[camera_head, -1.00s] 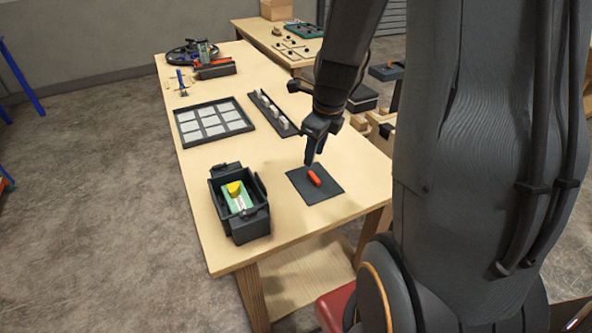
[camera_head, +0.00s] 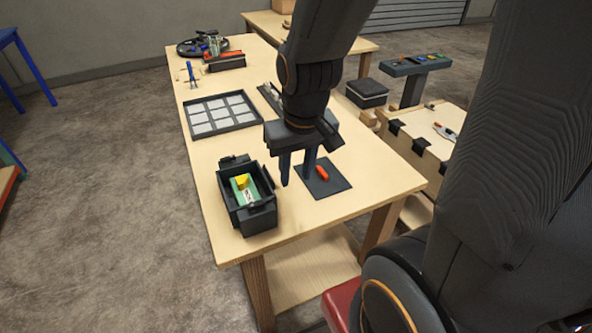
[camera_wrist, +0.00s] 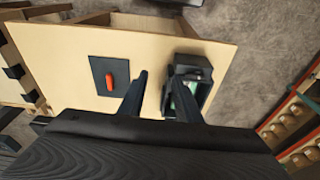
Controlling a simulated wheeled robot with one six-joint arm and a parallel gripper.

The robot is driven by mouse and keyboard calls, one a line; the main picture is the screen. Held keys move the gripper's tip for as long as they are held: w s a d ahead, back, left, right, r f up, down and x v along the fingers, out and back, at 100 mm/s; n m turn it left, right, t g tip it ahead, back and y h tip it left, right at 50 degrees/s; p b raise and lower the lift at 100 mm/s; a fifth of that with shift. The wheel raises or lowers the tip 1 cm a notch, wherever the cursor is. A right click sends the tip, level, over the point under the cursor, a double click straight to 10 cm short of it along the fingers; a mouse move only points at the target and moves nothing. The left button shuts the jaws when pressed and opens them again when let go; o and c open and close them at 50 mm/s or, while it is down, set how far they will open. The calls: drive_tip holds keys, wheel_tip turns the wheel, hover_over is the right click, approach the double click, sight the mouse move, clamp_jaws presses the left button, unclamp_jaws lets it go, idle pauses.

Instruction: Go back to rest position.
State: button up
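My gripper (camera_head: 297,172) hangs above the table between the dark box and the dark mat. Its two fingers are apart with nothing between them; the wrist view also shows the open gripper (camera_wrist: 160,85). An orange-red piece (camera_head: 322,173) lies on the dark square mat (camera_head: 330,187), just right of the fingers in the head view. It also shows in the wrist view (camera_wrist: 109,84). The black open box (camera_head: 235,210) stands at the table's near left, holding a green board (camera_head: 246,193) with a yellow part (camera_head: 243,182) on it.
The wooden table (camera_head: 290,225) carries a tray of pale squares (camera_head: 220,114) and a tool cluster (camera_head: 205,47) at the far end. My arm hides part of a narrow black rack (camera_head: 270,97). A console on a post (camera_head: 415,66) and a wooden bench (camera_head: 425,150) stand to the right.

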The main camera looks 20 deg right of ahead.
wheel_tip(320, 180, down, 7)
drive_tip(key=b, duration=0.5)
drive_tip(key=shift+r+g+b, duration=0.2)
drive_tip(key=shift+g+b, duration=0.2)
